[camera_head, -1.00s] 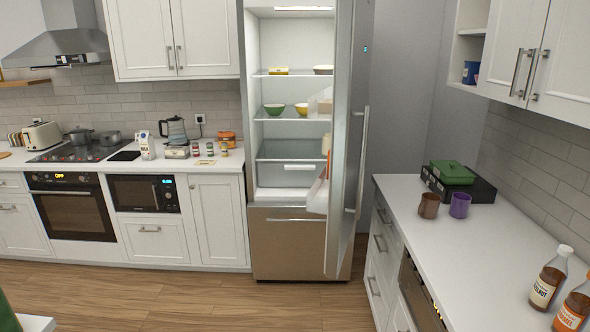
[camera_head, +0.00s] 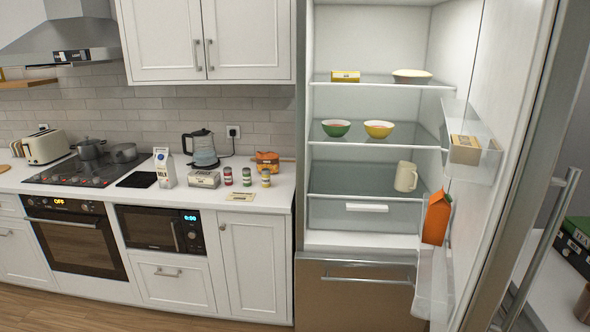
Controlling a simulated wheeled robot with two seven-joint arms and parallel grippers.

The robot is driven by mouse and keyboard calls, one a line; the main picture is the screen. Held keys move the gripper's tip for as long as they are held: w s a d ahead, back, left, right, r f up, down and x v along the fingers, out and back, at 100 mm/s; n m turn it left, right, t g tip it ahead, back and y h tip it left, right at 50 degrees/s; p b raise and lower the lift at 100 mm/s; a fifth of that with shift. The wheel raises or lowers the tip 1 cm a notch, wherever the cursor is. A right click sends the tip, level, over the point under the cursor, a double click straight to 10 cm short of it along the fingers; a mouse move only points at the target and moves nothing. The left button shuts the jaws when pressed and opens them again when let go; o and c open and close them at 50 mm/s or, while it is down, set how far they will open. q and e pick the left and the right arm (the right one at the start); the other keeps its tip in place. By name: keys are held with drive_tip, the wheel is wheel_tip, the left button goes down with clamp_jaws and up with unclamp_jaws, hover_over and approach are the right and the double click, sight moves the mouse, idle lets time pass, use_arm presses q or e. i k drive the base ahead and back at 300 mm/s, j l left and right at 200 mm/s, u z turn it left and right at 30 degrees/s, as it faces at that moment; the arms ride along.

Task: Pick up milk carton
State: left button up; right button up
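A white milk carton (camera_head: 164,168) with a gabled top, a dark blue mark and "MILK" lettering stands upright on the left counter (camera_head: 268,190). It is between the dark board by the hob and a small box. An orange gabled carton (camera_head: 437,218) sits in the lower door shelf of the open fridge. Neither of my grippers shows in the head view.
The fridge door (camera_head: 510,150) stands open on the right. Beside the milk carton are a kettle (camera_head: 202,148), a small box (camera_head: 204,179) and several small jars (camera_head: 247,176). The hob (camera_head: 75,174) with pots lies left. Some floor (camera_head: 40,300) shows clear.

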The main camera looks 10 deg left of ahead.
sight(165, 166)
drive_tip(key=i+j+u, duration=0.15)
drive_tip(key=i+j, duration=0.45)
drive_tip(key=i+j+u, duration=0.15)
drive_tip(key=i+j, duration=0.35)
drive_tip(key=i, duration=0.15)
drive_tip(key=i+j+u, duration=0.1)
drive_tip(key=i+j, duration=0.35)
drive_tip(key=i, duration=0.2)
